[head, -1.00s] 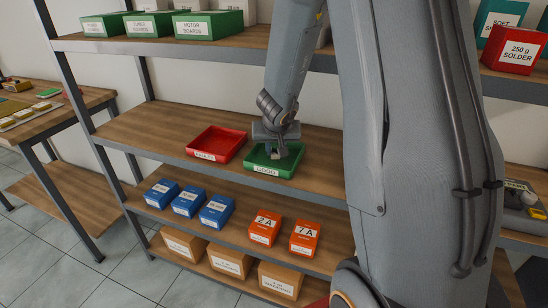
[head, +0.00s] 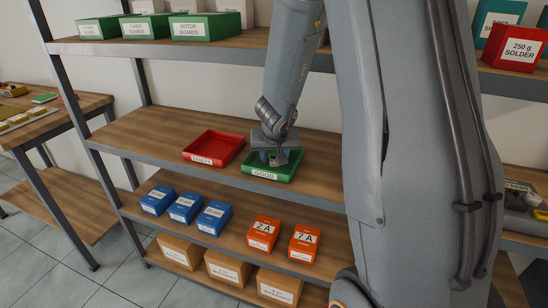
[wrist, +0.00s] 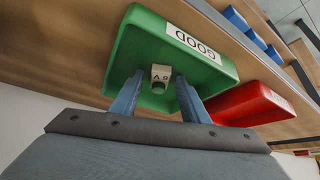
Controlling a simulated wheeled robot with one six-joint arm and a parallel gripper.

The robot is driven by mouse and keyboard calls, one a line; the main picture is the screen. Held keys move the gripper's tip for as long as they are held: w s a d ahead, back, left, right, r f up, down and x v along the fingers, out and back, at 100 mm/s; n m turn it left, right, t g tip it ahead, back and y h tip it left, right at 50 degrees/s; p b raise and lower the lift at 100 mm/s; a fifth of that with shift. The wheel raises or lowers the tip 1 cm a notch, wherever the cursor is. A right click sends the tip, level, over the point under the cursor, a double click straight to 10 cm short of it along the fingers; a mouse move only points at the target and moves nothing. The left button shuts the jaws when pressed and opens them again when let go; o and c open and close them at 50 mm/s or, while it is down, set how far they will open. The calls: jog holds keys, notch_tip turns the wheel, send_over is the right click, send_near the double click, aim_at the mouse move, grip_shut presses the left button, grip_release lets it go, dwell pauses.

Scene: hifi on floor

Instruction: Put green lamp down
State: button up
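The green lamp (wrist: 160,77), a small beige block with a dark green round part, sits inside the green tray labelled GOOD (wrist: 207,62) in the wrist view. My gripper (wrist: 160,100) is open, with one finger on each side of the lamp and gaps between. In the head view my gripper (head: 274,160) points down into the green tray (head: 262,176) on the middle shelf. The lamp is small and partly hidden by the fingers there.
A red tray (head: 213,147) stands just left of the green one. Bare shelf board (head: 150,130) lies further left. Blue boxes (head: 185,207) and orange boxes (head: 264,233) stand on the shelf below. Green boxes (head: 206,27) stand on the shelf above.

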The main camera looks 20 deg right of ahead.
jog(key=shift+r, duration=0.1)
jog(key=shift+s+r+p, duration=0.1)
jog(key=shift+r+p, duration=0.2)
jog(key=shift+p, duration=0.05)
jog(key=p+v, duration=0.7)
jog(key=v, duration=0.4)
jog(key=s+a+r+n+y, duration=0.2)
jog(key=s+a+n+y, duration=0.1)
jog(key=s+a, duration=0.5)
jog(key=s+a+n+g, duration=0.1)
jog(key=s+a+g, duration=0.1)
jog(key=s, duration=0.6)
jog(key=shift+s+f+n+g, duration=0.2)
jog(key=shift+s+n+g, duration=0.15)
jog(key=shift+g, duration=0.45)
